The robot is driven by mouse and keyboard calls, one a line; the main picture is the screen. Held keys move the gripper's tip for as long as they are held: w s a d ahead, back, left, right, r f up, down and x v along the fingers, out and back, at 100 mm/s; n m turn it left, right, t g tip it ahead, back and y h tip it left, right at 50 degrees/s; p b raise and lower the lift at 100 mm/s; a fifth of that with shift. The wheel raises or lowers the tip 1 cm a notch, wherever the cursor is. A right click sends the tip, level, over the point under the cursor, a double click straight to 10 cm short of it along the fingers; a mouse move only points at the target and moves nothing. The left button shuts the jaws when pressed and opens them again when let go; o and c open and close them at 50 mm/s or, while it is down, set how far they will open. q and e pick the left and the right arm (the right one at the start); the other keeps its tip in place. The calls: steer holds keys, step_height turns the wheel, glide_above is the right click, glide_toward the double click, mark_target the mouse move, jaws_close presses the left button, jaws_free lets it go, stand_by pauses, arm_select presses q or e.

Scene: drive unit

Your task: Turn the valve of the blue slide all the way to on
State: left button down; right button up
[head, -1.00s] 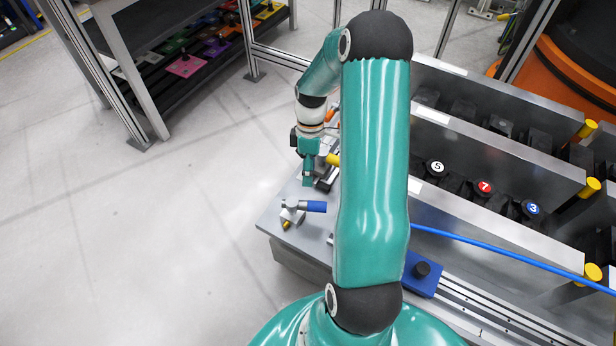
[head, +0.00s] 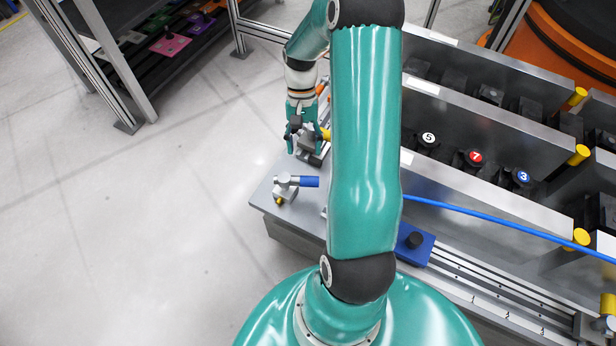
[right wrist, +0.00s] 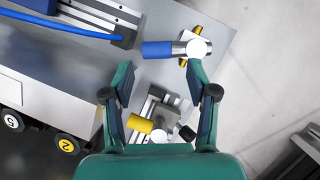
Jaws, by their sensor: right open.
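The valve with the blue handle (head: 308,182) stands on the near left corner of the grey metal plate. Its handle points right in the head view. In the right wrist view the blue handle (right wrist: 158,49) points left from its round metal body (right wrist: 196,48). The blue slide block (head: 415,248) with a black knob sits on the rail. My right gripper (head: 304,150) is open and empty, just behind the valve. In the right wrist view its fingers (right wrist: 160,68) are spread, with the handle beyond their tips, apparently not touching. My left gripper is not seen.
A yellow-handled valve (right wrist: 140,124) lies close under my right gripper's fingers. A blue hose (head: 490,222) crosses the bench. Floor left of the plate is clear.

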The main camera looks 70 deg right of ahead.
mark_target(308, 178)
steer(key=f+m+b, duration=0.4)
steer(key=m+b, duration=0.2)
steer(key=s+f+m+b, duration=0.1)
steer(key=f+m+b, duration=0.4)
steer(key=m, duration=0.1)
steer(key=a+f+m+t+h+b, duration=0.1)
steer(key=f+m+b, duration=0.4)
steer(key=m+b, duration=0.1)
steer(key=shift+s+b, duration=0.25)
steer(key=shift+b, duration=0.05)
jaws_close()
stand_by(0.3)
